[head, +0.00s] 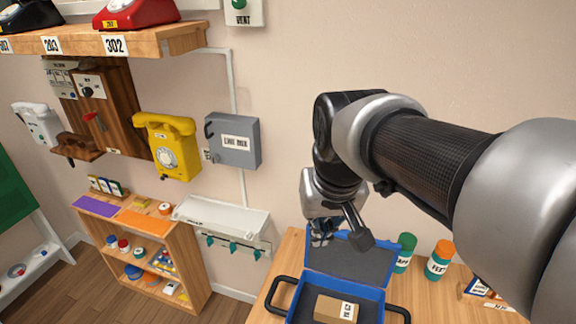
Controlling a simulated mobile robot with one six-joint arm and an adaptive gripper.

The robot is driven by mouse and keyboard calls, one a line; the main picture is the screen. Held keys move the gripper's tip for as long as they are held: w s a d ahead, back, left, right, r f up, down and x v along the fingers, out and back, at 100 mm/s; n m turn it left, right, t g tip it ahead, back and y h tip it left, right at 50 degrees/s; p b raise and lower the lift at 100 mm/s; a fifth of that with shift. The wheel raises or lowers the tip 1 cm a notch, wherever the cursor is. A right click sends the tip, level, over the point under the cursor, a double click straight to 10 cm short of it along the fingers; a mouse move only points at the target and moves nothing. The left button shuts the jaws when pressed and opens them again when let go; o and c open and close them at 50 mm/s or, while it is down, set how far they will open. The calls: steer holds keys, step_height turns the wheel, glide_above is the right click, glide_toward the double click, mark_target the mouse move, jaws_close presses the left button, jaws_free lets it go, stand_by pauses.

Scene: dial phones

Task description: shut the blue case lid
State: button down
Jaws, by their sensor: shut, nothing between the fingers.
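The blue case (371,294) sits on the wooden table with its lid (347,259) standing open at the back, grey lining facing forward. A brown box with a white label (334,309) lies inside the case. Black handles stick out at both sides of it. My gripper (322,238) is shut and empty, at the upper left edge of the lid, partly behind it. I cannot tell whether it touches the lid. The lower part of the case is cut off by the frame.
A green-capped bottle (405,253) and an orange-capped bottle (439,260) stand right of the lid. A white rack with hooks (222,220) is on the wall at left. A grey line box (233,140) and a yellow dial phone (168,145) hang above it.

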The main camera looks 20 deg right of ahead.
steer(key=w+d+f+m+g, duration=0.1)
steer(key=w+d+f+m, duration=0.2)
steer(key=w+d, duration=0.9)
steer(key=w+d+f+m+g+p, duration=0.1)
steer(key=w+d+f+m+g, duration=0.1)
steer(key=w+d+f, duration=0.75)
step_height(320, 180, down, 10)
steer(key=s+a+b, duration=0.1)
steer(key=s+b, duration=0.1)
steer(key=b, duration=0.1)
steer(key=shift+s+a, duration=0.2)
steer(key=shift+s, duration=0.1)
steer(key=shift+t, duration=0.3)
